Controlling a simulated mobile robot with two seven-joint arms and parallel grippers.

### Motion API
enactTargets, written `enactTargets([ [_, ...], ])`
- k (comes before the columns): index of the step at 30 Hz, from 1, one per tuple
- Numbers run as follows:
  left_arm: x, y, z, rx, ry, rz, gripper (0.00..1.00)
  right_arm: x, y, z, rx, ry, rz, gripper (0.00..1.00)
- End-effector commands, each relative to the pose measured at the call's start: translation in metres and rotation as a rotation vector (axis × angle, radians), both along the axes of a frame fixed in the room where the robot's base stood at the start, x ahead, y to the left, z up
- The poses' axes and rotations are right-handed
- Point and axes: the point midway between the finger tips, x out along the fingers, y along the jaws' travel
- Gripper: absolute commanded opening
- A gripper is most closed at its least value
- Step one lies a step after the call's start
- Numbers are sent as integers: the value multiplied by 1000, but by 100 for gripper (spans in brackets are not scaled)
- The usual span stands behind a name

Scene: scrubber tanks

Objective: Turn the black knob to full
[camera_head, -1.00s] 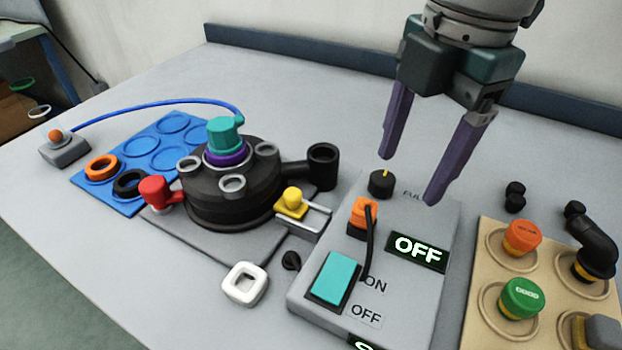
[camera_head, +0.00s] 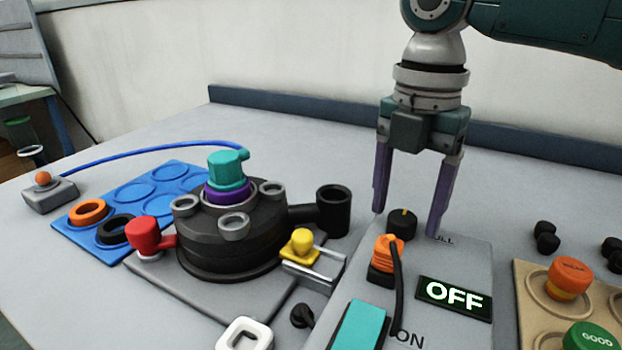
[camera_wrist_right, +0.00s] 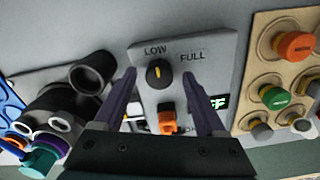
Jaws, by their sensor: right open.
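The black knob (camera_head: 402,223) with a yellow pointer mark sits at the back of the grey control box (camera_head: 470,258). In the right wrist view my right gripper (camera_wrist_right: 163,78) spans the knob with gaps; contact cannot be told. My left gripper is not in view.
An orange plug (camera_head: 385,258) with a black cable stands just in front of the knob. A lit OFF display (camera_head: 453,297) and a teal switch (camera_head: 358,325) are on the box. The black tank (camera_head: 232,238) is to the left, a beige button tray (camera_head: 530,300) to the right.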

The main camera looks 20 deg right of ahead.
Motion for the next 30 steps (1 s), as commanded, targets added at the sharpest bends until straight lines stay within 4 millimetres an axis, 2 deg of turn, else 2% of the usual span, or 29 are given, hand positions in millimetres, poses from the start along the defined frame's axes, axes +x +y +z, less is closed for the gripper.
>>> enactTargets([
  [3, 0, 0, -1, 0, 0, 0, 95, 0, 0, -7, 0, 1, 1, 74],
  [11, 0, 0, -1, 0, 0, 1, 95, 0, 0, -7, -1, 0, 1, 71],
  [30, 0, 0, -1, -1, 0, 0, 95, 0, 0, -6, 0, 0, 0, 0],
])
